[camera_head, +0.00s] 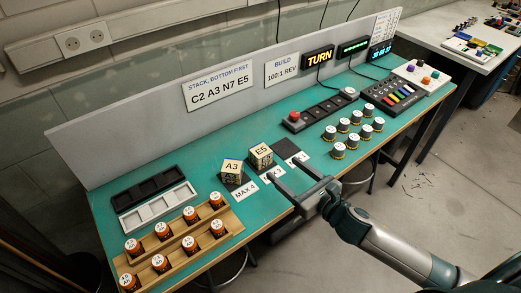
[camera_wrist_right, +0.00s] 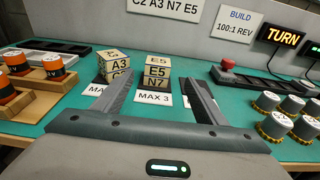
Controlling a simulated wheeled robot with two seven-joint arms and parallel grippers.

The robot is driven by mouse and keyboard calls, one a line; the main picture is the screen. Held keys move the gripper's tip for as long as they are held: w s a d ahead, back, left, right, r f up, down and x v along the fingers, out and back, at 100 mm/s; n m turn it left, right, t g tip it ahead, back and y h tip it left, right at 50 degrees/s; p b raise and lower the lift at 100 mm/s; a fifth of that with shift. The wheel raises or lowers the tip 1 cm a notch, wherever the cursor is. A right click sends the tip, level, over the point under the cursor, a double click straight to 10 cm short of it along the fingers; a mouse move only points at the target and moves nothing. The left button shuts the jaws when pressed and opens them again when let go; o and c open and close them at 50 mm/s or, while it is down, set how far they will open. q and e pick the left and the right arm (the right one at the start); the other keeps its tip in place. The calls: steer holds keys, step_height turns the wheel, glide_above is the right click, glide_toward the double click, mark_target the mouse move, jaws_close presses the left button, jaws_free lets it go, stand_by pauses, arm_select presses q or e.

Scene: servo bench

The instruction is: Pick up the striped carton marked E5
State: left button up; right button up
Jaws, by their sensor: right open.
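In the right wrist view, E5 (camera_wrist_right: 157,62) sits on top of a carton marked N7 (camera_wrist_right: 156,83). There A3 (camera_wrist_right: 118,62) sits on a lower carton, partly hidden by a finger. My right gripper (camera_head: 283,166) is open and empty, on the near side of the E5 stack and apart from it. In the wrist view its fingers (camera_wrist_right: 156,78) lie either side of the stack. My left gripper is out of view.
A MAX 3 card (camera_wrist_right: 153,99) lies before the stack, and a MAX 4 card (camera_head: 245,191) before A3. A dark pad (camera_head: 286,148) right of E5 is bare. Several white-topped knobs (camera_head: 355,140) stand at right.

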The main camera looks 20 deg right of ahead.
mark_target(266, 157)
steer(key=p+x, duration=0.1)
steer(key=x, duration=0.4)
steer(key=shift+w+a+p, duration=0.2)
steer(key=shift+w+p, duration=0.15)
steer(key=shift+p, duration=0.05)
steer(key=p+x, duration=0.1)
steer(key=x, duration=0.2)
steer(key=shift+w+a+f+p, duration=0.2)
steer(key=shift+w+a+p, duration=0.05)
steer(key=shift+p, duration=0.05)
steer(key=shift+w+a+f, duration=0.1)
steer(key=shift+w, duration=0.2)
steer(key=c, duration=1.2)
